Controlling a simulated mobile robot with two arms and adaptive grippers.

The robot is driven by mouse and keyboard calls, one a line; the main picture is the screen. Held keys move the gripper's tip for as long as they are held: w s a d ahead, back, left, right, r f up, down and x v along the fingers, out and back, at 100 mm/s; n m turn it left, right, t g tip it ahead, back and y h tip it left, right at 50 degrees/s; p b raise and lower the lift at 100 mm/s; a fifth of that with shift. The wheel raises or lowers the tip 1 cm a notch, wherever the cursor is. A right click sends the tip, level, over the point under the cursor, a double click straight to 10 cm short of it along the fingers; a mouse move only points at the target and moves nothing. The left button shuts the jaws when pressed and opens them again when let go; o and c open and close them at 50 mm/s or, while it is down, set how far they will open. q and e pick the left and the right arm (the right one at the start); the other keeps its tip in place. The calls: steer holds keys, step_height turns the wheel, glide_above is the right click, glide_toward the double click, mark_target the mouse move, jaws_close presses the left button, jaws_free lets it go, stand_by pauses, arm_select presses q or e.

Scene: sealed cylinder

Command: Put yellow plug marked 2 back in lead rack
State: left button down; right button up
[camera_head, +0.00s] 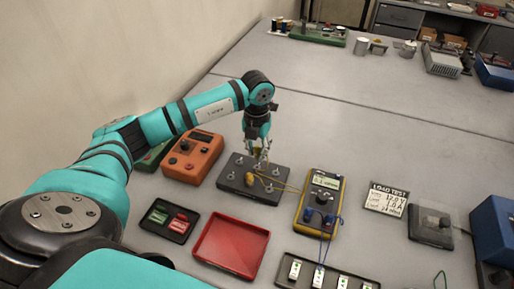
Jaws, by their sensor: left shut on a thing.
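My left gripper (260,156) points down over a dark block with metal posts (232,187). It is shut on a small yellow plug (254,152), which the fingers mostly hide. Another yellow piece (249,179) sits on the block below the gripper. A thin yellow lead (288,186) runs across the block toward the yellow multimeter (321,193). The number marks on the plugs are too small to read. I cannot tell which thing is the lead rack. My right gripper is not in view.
An orange instrument box (193,158) stands left of the block. A red tray (232,244) and a black tray with red and green pieces (169,220) lie in front. A black holder with white pieces (326,272) is at the front edge.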

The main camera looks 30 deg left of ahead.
mark_target(257, 167)
arm_select(q)
step_height(257, 167, down, 3)
steer(key=shift+b, duration=0.8)
steer(key=shift+f+b, duration=0.3)
steer(key=shift+f, duration=0.25)
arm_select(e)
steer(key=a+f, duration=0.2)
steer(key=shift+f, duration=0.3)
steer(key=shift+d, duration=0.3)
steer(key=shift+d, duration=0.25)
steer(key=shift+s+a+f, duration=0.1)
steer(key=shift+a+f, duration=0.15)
arm_select(q)
steer(key=shift+f+b, duration=0.6)
steer(key=shift+b, duration=0.1)
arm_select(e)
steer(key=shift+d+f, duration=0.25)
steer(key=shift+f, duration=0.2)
